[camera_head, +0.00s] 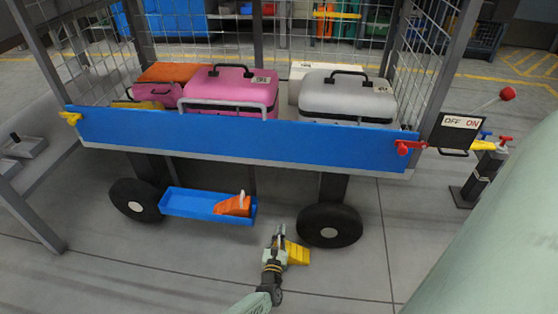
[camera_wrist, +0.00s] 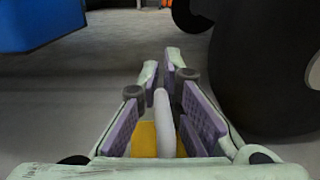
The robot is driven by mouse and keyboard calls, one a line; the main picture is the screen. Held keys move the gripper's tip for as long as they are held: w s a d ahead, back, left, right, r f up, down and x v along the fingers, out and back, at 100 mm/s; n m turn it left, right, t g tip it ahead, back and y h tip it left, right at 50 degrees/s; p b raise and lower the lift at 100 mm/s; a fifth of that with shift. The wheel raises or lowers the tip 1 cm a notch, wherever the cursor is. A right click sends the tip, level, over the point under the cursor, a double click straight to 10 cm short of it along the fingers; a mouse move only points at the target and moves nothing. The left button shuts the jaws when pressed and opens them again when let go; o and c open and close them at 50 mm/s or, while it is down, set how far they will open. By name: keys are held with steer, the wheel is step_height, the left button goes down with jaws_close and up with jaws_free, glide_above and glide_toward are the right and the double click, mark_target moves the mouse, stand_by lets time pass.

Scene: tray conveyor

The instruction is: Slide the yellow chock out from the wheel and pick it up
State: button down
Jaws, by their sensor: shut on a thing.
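The yellow chock (camera_head: 298,254) is low at the floor, just in front and to the left of the cart's right wheel (camera_head: 329,226). I cannot tell whether it touches the wheel or the floor. My gripper (camera_head: 279,236) is at the chock's left side. In the wrist view, my gripper (camera_wrist: 166,100) has its purple-padded fingers shut on the chock's pale upright handle (camera_wrist: 163,125). Part of the yellow chock (camera_wrist: 143,140) shows below the handle; the rest is hidden by the fingers. The dark wheel (camera_wrist: 265,75) stands close on the right.
A blue tray (camera_head: 190,204) hangs low under the cart, left of my gripper, and holds an orange chock (camera_head: 233,206). The cart's blue side panel (camera_head: 245,138) stands above, with suitcases behind it. An OFF/ON sign (camera_head: 458,123) is at right. The floor in front is clear.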

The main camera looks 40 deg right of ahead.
steer(key=c, duration=1.7)
jaws_free()
steer(key=shift+o, duration=0.2)
step_height(320, 180, up, 10)
